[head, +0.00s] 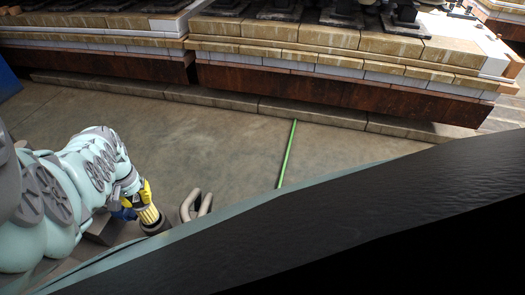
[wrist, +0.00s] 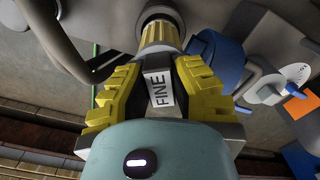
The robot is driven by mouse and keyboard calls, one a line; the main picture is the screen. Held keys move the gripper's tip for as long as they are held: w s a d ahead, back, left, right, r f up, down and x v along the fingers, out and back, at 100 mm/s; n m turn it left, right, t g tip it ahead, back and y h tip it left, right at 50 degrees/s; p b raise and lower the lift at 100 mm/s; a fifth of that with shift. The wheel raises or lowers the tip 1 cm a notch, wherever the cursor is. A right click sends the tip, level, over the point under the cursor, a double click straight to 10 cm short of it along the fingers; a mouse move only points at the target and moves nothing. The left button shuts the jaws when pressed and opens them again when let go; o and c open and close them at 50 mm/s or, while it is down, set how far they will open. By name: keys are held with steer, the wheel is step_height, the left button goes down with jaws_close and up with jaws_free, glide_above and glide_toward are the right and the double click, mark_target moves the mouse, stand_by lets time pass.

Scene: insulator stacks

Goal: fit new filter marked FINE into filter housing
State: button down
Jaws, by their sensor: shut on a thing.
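My gripper (wrist: 157,68) has yellow ridged fingers closed on the grey grip of a filter, from both sides. A white label reading FINE (wrist: 164,88) faces the wrist camera between the fingers. The filter's pale yellow pleated body (wrist: 160,37) points away from the palm, to a round dark part (wrist: 160,13) at the top. In the head view my gripper (head: 146,192) is at the lower left, with the pleats (head: 148,214) pointing down at a dark brown ring (head: 156,227). I cannot tell whether this ring is the filter's end cap or the housing's mouth.
A brown-grey bent tube (head: 196,206) stands close right of the filter. A blue round part (wrist: 216,58), a grey disc (wrist: 265,90) and an orange panel (wrist: 300,103) crowd the wrist view's right. A green strip (head: 286,153) crosses open floor before a stepped ledge (head: 330,95).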

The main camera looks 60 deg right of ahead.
mark_target(146, 212)
steer(key=shift+f+b, duration=4.7)
steer(key=shift+f, duration=0.1)
steer(key=c, duration=0.9)
jaws_free()
steer(key=shift+r, duration=0.15)
steer(key=shift+w+r, duration=0.15)
steer(key=shift+r, duration=5.75)
